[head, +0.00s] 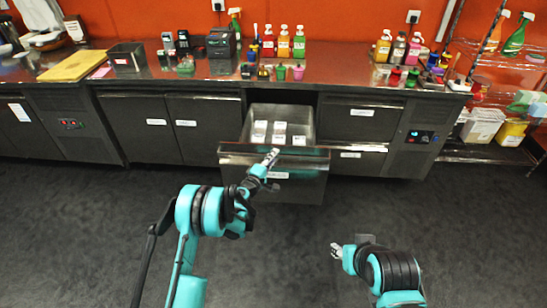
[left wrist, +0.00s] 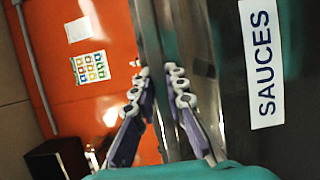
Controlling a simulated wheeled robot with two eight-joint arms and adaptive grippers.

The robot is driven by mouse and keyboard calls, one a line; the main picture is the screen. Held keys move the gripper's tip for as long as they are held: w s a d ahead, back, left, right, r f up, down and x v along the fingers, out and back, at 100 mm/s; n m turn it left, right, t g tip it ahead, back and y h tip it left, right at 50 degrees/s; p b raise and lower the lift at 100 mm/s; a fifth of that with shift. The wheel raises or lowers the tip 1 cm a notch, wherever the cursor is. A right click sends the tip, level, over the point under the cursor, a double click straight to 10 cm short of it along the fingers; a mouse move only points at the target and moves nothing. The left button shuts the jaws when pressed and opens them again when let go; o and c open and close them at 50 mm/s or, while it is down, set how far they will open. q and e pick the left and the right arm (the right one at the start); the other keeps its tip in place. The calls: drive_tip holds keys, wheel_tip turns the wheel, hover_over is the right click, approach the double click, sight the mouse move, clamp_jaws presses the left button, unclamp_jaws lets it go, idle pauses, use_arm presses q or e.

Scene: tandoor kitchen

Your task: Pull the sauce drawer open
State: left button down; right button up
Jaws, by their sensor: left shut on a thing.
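The sauce drawer (head: 305,182) is pulled out from the counter in the head view, with several white-labelled containers (head: 280,128) inside. Its front carries a white label reading SAUCES (left wrist: 262,62) in the left wrist view.
The steel counter (head: 220,86) runs across the back, with sauce bottles (head: 284,42), a dark bin (head: 127,57) and a yellow board (head: 72,66) on it. Closed cabinet doors and drawers flank the open drawer. A wire rack stands at right. The dark floor in front is clear.

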idle(0.3)
use_arm(q)
drive_tip(key=c, duration=1.8)
unclamp_jaws()
drive_tip(key=v, duration=0.7)
drive_tip(key=shift+s+a, duration=0.15)
drive_tip(key=shift+s, duration=0.2)
